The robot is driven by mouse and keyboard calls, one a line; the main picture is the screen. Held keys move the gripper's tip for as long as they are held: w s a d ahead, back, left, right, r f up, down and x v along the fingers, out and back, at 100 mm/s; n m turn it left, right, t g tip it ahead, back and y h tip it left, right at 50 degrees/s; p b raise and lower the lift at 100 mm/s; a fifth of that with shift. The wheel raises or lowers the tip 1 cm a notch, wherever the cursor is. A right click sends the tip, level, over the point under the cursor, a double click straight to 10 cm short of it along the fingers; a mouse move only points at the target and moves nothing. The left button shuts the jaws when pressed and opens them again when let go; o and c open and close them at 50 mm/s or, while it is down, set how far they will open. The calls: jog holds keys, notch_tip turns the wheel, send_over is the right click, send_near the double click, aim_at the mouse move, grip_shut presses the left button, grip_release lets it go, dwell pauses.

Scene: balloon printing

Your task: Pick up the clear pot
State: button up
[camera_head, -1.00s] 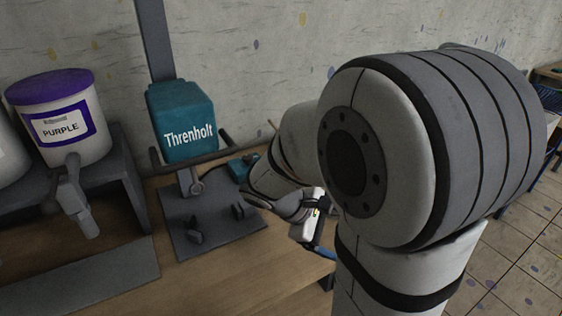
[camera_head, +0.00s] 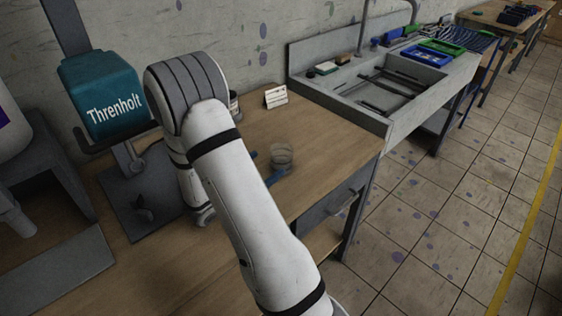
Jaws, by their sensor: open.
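The clear pot (camera_head: 282,156) is a small see-through cup, upright on the wooden table right of my arm. My gripper (camera_head: 272,176) shows only in part, as blue finger pieces sticking out from behind my white arm. It is open. The blue fingers are just below and left of the pot in the picture. Whether they reach around it or touch it cannot be told. The rest of the gripper is hidden by the arm.
A teal Threnholt machine (camera_head: 103,95) on a grey base stands left of my arm. A small card (camera_head: 276,96) stands near the wall, beside a partly hidden jar (camera_head: 234,104). A sink unit (camera_head: 385,85) adjoins the table at right. The wood around the pot is mostly clear.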

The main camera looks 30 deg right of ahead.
aim_at(274, 162)
jog(key=shift+f, duration=0.8)
jog(key=shift+d+r, duration=0.1)
jog(key=shift+d, duration=0.25)
jog(key=shift+p+x, duration=0.6)
jog(key=shift+x, duration=2.85)
jog(key=c, duration=1.1)
